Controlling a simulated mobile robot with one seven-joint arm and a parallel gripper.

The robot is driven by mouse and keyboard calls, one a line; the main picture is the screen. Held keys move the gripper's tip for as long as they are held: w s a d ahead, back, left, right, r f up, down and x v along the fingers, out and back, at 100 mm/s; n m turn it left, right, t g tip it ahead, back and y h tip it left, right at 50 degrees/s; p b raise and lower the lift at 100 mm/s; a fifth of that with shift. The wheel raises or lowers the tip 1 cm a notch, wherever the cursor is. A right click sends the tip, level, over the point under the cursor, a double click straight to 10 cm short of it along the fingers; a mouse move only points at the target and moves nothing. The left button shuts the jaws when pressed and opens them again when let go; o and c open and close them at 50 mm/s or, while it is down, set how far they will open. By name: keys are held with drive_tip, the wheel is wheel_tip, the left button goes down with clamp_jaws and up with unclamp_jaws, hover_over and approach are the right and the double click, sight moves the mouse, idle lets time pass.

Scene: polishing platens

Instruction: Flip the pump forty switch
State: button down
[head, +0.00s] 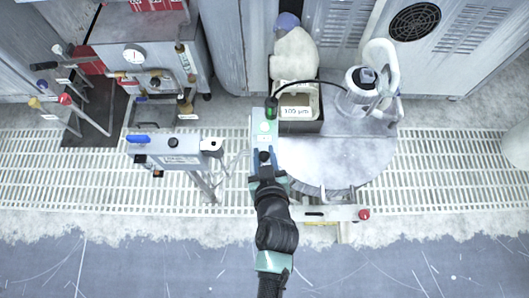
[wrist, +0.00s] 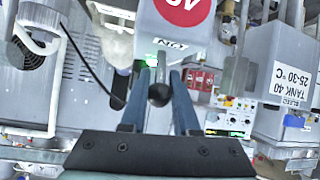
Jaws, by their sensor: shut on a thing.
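The pump forty switch appears as a black ball-ended lever (wrist: 158,95) on a pale grey control box (head: 264,128). A red round sign that seems to read 40 (wrist: 185,8), upside down, sits above it in the wrist view. My gripper (head: 266,162) is at the near end of the box in the head view. In the wrist view its two blue-grey fingers (wrist: 159,103) lie on either side of the black ball, shut on it. A green light (head: 270,108) shows at the box's far end.
A smaller box with a blue handle (head: 178,153) stands left. The blue floor in front (head: 130,265) is clear.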

drive_tip(key=shift+w+r, duration=0.1)
drive_tip(key=shift+r, duration=0.05)
drive_tip(key=c, duration=0.7)
unclamp_jaws()
drive_tip(key=shift+o, duration=0.2)
drive_tip(key=p+v, duration=0.2)
drive_tip(key=v, duration=1.1)
drive_tip(key=shift+d, duration=0.1)
